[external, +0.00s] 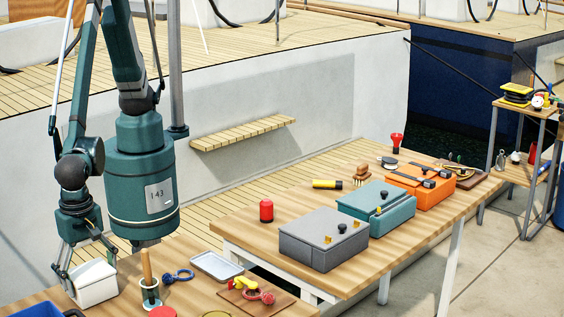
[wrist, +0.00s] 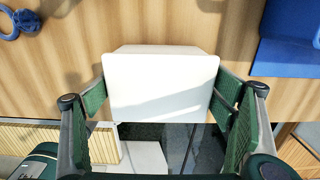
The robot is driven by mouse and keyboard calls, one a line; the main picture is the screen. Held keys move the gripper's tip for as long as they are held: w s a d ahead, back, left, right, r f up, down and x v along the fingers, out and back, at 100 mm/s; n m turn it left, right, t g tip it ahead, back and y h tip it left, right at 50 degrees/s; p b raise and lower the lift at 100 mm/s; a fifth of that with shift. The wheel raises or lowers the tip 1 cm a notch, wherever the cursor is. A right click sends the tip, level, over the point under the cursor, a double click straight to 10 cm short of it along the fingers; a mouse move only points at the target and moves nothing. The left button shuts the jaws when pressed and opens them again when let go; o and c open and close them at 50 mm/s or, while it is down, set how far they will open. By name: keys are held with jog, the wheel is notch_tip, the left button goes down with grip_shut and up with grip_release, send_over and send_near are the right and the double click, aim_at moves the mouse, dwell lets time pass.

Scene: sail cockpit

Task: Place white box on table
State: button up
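The white box (external: 96,285) is at the lower left in the external view, at the near wooden table (external: 203,292). It also fills the middle of the wrist view (wrist: 162,85), with its pale top facing the camera. My gripper (external: 91,273) is around the box, one finger on each side. In the wrist view my gripper's green pads (wrist: 160,92) press against its left and right sides. I cannot tell whether the box's underside touches the table; it overlaps the table's edge in the wrist view.
A wooden-handled tool in a dark holder (external: 149,290), blue ring-handled item (external: 178,276) and metal tray (external: 217,266) are right of the box. A blue bin (external: 38,310) is at the lower left. A second table (external: 380,250) carries grey, teal and orange cases.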

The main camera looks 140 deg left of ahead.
jog(key=shift+o, duration=0.9)
jog(key=shift+r, duration=0.15)
jog(key=shift+r, duration=0.1)
notch_tip(320, 180, up, 12)
jog(key=p, duration=0.1)
dwell(0.6)
